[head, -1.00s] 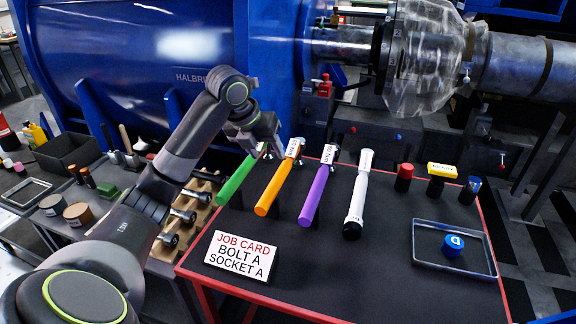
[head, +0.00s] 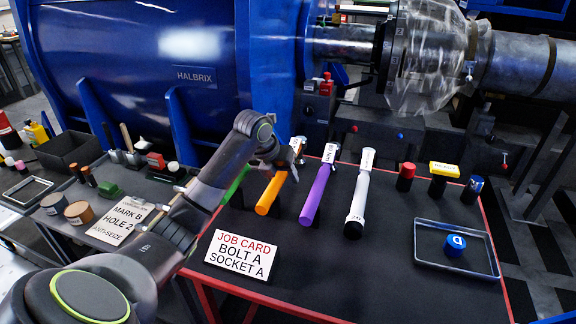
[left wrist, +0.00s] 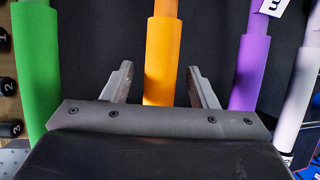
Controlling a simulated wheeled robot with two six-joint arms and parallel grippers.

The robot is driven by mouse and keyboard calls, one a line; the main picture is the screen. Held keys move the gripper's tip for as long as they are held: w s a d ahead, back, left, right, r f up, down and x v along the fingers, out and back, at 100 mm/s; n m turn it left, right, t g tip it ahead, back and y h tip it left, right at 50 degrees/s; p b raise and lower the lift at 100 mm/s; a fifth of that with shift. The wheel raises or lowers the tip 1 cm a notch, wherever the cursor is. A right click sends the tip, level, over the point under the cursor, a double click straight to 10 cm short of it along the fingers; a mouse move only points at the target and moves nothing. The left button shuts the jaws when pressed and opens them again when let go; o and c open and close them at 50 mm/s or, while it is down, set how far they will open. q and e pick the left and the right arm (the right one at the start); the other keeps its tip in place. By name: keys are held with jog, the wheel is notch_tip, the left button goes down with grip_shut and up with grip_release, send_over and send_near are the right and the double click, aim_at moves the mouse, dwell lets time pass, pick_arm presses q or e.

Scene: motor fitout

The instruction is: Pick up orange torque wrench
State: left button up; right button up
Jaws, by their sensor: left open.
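The orange torque wrench (head: 271,192) lies on the black table top, between the green wrench (head: 236,184) and the purple wrench (head: 316,195). My left gripper (head: 286,164) is over the upper part of the orange wrench in the head view and hides some of it. In the left wrist view the left gripper (left wrist: 158,84) is open, with one finger on each side of the orange wrench (left wrist: 160,60). I cannot tell whether the fingers touch it. The green wrench (left wrist: 36,70) and purple wrench (left wrist: 251,65) lie outside the fingers. My right gripper is not in view.
A white wrench (head: 358,200) lies right of the purple one. A job card (head: 241,255) stands at the table's front. A grey tray (head: 425,261) holds a blue round part (head: 454,245). Several small capped parts, including a red-topped one (head: 406,176), stand at the right.

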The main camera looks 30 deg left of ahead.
pick_arm(q)
jog(key=shift+f, duration=0.25)
dwell(0.6)
grip_shut()
jog(key=shift+r, duration=0.15)
